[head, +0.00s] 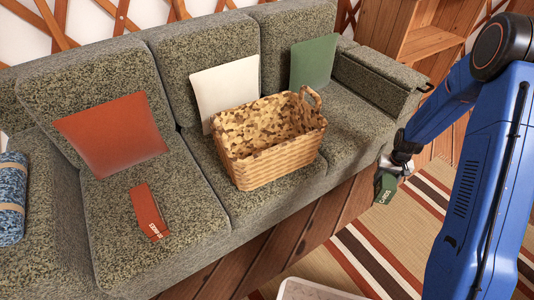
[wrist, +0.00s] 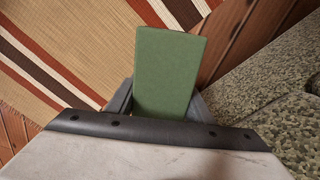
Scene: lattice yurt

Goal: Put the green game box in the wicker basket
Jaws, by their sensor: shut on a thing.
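The green game box (head: 386,188) is held in my gripper (head: 392,168), to the right of the sofa's front edge and above the floor. In the wrist view the green box (wrist: 168,70) sits between the two fingers of my gripper (wrist: 165,100), which is shut on it. The wicker basket (head: 270,163) stands upright on the sofa's middle seat, left of my gripper and apart from it. Its handle shows at the right end. Its inside has a mottled tan and brown look, and its floor is partly hidden.
The grey-green sofa (head: 75,215) holds a red box (head: 149,211), an orange cushion (head: 112,133), a white cushion (head: 222,88), a green cushion (head: 313,62) and a blue roll (head: 11,198). A striped rug (head: 375,250) covers the floor. A wooden shelf (head: 430,42) stands behind.

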